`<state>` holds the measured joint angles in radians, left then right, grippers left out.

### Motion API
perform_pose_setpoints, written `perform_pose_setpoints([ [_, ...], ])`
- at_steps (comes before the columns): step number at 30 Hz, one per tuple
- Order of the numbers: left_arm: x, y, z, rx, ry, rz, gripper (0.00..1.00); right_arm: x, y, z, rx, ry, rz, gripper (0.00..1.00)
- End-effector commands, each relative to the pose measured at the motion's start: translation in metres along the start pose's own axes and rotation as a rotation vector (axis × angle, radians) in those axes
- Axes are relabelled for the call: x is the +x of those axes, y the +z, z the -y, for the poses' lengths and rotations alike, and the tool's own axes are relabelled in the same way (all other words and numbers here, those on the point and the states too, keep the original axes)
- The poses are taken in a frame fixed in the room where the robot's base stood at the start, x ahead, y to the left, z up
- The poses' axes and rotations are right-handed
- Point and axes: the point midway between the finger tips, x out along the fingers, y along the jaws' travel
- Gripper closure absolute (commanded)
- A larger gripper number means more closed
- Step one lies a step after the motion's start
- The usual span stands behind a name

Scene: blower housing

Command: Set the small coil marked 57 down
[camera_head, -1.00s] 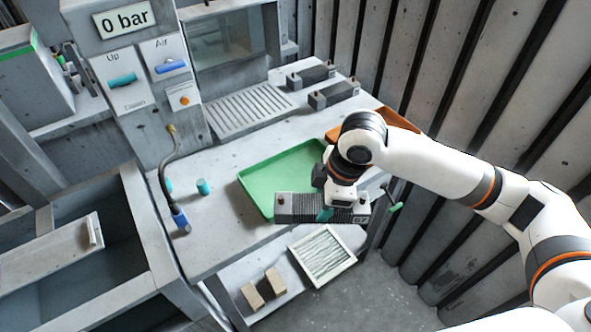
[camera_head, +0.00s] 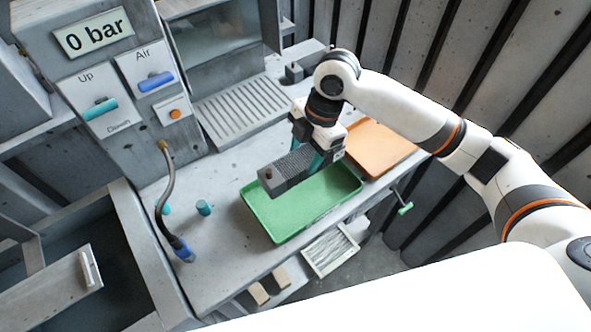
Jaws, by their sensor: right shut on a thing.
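My right gripper (camera_head: 318,158) is shut on a small dark grey finned coil (camera_head: 287,171) with lighter end blocks. The coil is held tilted in the picture, over the far left part of the green tray (camera_head: 268,229). It appears to be above the tray, apart from its floor. No number can be read on it from here. The fingers show teal at the coil's right end. My left gripper is not in view.
An orange tray (camera_head: 377,150) lies to the right of the green one. A slatted grille (camera_head: 240,109) is behind. A framed filter (camera_head: 329,249) sits below the bench.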

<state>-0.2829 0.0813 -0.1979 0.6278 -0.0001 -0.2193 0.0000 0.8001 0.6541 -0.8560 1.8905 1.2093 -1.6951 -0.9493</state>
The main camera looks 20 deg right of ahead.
Motion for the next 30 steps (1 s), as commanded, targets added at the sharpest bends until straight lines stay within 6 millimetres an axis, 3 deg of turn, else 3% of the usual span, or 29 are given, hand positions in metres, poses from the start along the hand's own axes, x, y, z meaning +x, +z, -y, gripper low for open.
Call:
perform_pose_setpoints([
  [5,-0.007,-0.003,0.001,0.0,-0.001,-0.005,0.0,0.024,-0.005,-0.003,0.002,0.005,0.001,1.0],
  [9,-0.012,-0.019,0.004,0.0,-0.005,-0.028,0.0,0.048,-0.011,-0.005,0.002,0.003,0.001,1.0],
  [14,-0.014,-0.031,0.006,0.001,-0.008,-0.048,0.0,0.06,-0.015,-0.004,0.002,0.0,0.0,1.0],
  [23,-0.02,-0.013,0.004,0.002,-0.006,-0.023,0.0,0.094,-0.023,-0.007,0.002,0.001,0.0,1.0],
  [30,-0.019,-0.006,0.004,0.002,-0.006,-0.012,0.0,0.096,-0.024,-0.007,0.0,-0.002,-0.001,1.0],
])
